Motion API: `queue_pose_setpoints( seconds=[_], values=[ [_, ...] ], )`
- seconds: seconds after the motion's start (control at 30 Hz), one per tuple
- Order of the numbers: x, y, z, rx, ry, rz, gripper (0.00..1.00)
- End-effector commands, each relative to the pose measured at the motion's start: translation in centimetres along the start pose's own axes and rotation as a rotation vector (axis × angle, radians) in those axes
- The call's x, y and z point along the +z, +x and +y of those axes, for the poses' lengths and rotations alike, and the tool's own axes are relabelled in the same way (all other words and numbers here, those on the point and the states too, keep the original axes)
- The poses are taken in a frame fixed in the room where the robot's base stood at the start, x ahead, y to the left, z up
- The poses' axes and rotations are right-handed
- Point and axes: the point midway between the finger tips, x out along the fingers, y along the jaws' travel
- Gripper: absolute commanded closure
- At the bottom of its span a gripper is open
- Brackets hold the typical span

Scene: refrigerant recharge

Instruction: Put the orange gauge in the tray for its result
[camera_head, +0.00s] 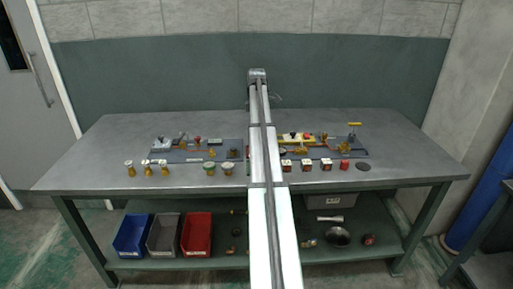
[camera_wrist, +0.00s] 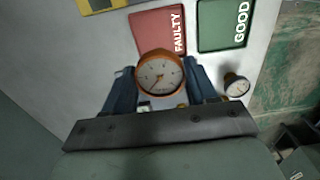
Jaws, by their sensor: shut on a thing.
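The orange gauge (camera_wrist: 159,76), with a round pale dial and a dark needle pointing to the lower left, is between the two blue fingers of my gripper (camera_wrist: 160,82) in the wrist view. My gripper is shut on it. Just beyond the gauge lie a red tray marked FAULTY (camera_wrist: 152,32) and, to its right, a green tray marked GOOD (camera_wrist: 222,16). The gauge overlaps the near edge of the red tray in the picture; I cannot tell its height. In the head view my arm hides the middle of the bench, and the held gauge cannot be made out.
A second, brass-coloured gauge (camera_wrist: 236,86) stands right of my gripper. A yellow-edged item (camera_wrist: 104,5) shows at the top left. The grey bench (camera_head: 105,140) carries panels with small fittings on both sides of my arm. Blue (camera_head: 132,236) and red (camera_head: 197,235) bins sit on the shelf below.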

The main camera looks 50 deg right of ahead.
Motion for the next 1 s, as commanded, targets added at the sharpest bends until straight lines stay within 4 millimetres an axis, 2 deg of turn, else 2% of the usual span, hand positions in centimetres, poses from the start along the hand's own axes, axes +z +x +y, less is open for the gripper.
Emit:
queue_pose_setpoints(
  seconds=[0.3,0.47,0.7,1.0],
  values=[
    [0.0,4.8,-0.1,0.0,0.002,0.0,0.72],
    [0.0,5.8,0.0,0.0,0.002,0.0,0.72],
    [0.0,8.6,-0.1,-0.001,0.003,0.0,0.72],
    [0.0,9.0,0.0,0.001,0.003,0.0,0.72]
  ],
)
